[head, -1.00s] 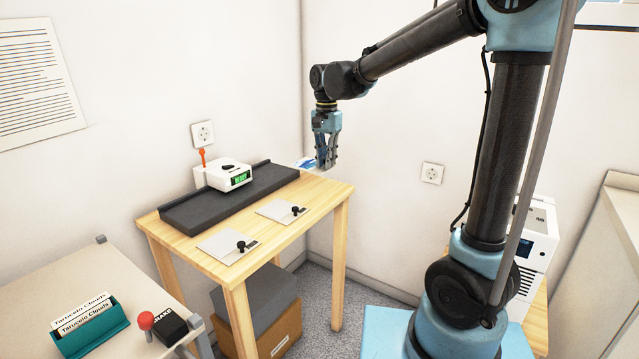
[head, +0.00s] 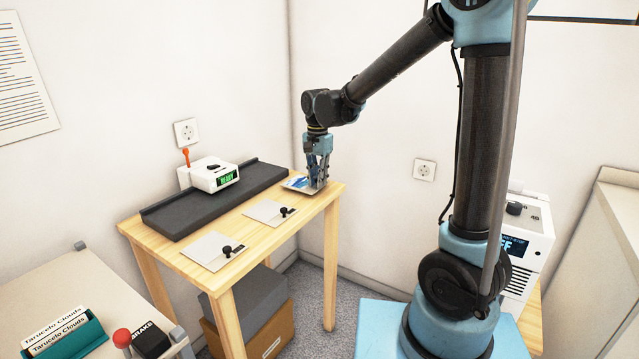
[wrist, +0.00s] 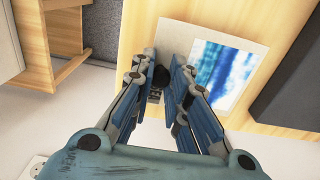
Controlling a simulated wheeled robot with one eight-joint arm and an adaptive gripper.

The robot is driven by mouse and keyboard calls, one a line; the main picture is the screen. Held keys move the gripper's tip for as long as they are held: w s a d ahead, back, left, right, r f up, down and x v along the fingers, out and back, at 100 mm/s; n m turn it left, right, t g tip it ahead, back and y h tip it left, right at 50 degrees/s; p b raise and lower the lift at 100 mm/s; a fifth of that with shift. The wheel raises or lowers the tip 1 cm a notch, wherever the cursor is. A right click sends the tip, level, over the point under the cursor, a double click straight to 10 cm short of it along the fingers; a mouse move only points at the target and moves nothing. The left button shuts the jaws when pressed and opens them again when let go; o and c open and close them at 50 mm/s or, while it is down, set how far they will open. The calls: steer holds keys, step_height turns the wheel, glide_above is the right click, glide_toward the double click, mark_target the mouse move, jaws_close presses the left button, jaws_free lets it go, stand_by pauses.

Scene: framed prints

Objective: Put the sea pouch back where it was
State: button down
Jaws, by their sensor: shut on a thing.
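The sea pouch (head: 297,183) is a pale flat sheet with a blue-and-white sea print, at the far right corner of the wooden table. In the wrist view the sea pouch (wrist: 222,76) shows its print right of my fingers and a black knob between them. My gripper (head: 317,186) points down and is shut on the pouch's knob. In the wrist view my gripper (wrist: 160,80) hides part of the pouch. The pouch is level with or just above the tabletop; I cannot tell whether it touches.
Two blank pale pouches with black knobs, a nearer one (head: 211,251) and a farther one (head: 267,212), lie on the wooden table (head: 187,270). A dark grey tray (head: 215,203) and white device (head: 209,174) stand behind them. A walled corner is close behind my gripper.

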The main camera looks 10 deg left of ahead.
steer(key=shift+f, duration=0.65)
steer(key=c, duration=1.6)
jaws_free()
steer(key=shift+o, duration=0.2)
step_height(320, 180, up, 12)
steer(key=shift+d, duration=0.15)
